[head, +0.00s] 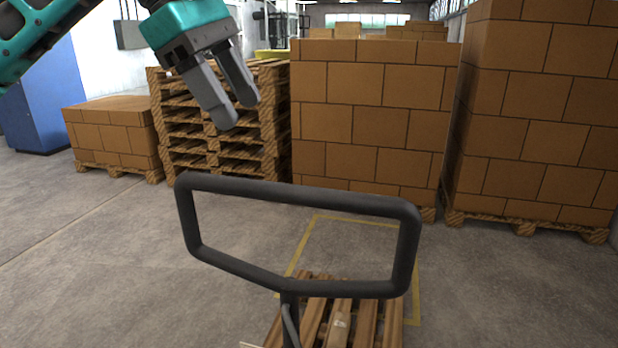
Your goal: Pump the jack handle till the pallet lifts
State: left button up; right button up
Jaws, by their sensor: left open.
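The jack handle (300,195) is a dark grey loop in the middle of the head view, with its shaft running down from the lower bar. The wooden pallet (365,325) shows behind the shaft at the bottom edge, low over the floor; whether it touches the floor cannot be told. My left gripper (242,114) hangs above the left part of the handle loop. Its two grey fingers are apart and empty, and they are clear of the handle. The jack's body and forks are out of view or hidden. My right gripper is not in view.
Tall box stacks on pallets (370,120) and (545,110) stand behind the handle. A stack of empty pallets (215,150) and a low box load (110,132) stand left. A yellow floor outline (360,219) surrounds the pallet. The grey floor at left is clear.

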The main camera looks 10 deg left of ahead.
aim_at(283, 185)
pick_arm(q)
jog(key=x, duration=1.3)
grip_shut()
dwell(0.5)
